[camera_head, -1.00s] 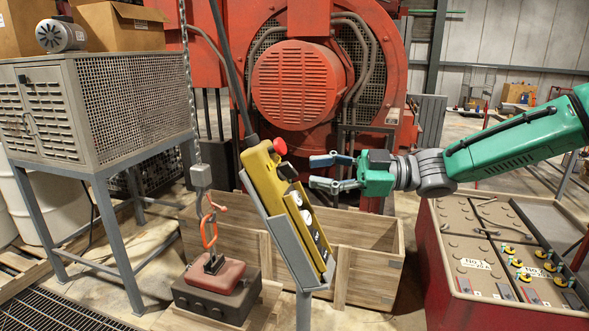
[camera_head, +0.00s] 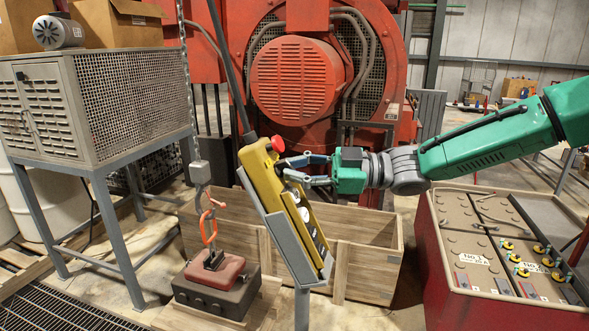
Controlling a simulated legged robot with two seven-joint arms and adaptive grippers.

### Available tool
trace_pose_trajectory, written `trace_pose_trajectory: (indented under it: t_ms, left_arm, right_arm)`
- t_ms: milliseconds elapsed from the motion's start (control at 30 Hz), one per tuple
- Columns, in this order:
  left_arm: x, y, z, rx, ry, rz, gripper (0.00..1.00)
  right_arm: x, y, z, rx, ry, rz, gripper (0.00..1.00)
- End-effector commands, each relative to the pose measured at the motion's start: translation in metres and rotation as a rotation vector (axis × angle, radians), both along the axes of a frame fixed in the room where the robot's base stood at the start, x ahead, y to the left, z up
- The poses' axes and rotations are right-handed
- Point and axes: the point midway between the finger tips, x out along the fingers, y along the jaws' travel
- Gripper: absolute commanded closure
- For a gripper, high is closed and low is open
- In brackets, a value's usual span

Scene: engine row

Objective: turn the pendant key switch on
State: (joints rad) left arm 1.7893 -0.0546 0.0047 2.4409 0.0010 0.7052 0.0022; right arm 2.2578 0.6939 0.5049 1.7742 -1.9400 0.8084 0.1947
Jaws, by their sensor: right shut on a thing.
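The yellow pendant (camera_head: 263,180) leans tilted in a grey holder (camera_head: 285,238) on a post, at the middle of the head view. A red button (camera_head: 278,143) sits at its top, and pale round controls show lower on its face. My right gripper (camera_head: 284,169) reaches in from the right. Its fingertips are at the upper part of the pendant's face, just below the red button, and are shut on the small key switch there. The key itself is mostly hidden by the fingers. My left gripper is not in view.
A wooden crate (camera_head: 365,249) stands behind the pendant. A chain with an orange hook (camera_head: 207,226) hangs at left over a dark red block (camera_head: 215,271). A red bench (camera_head: 450,265) with tools stands at right. A red engine (camera_head: 300,85) fills the back.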

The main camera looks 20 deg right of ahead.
Motion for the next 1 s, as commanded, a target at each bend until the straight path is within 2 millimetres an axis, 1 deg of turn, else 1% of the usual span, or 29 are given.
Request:
trace_pose_trajectory:
  t_ms: [167, 367, 1000]
  left_arm:
    - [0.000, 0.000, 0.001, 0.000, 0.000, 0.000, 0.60]
    - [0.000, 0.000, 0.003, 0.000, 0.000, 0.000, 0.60]
    - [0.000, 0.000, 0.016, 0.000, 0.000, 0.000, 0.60]
  right_arm:
    - [0.000, 0.001, 0.002, 0.014, 0.015, -0.008, 1.00]
    - [-0.001, 0.001, 0.002, 0.058, 0.082, -0.046, 1.00]
    - [-0.005, 0.004, 0.003, 0.349, 0.510, -0.290, 1.00]
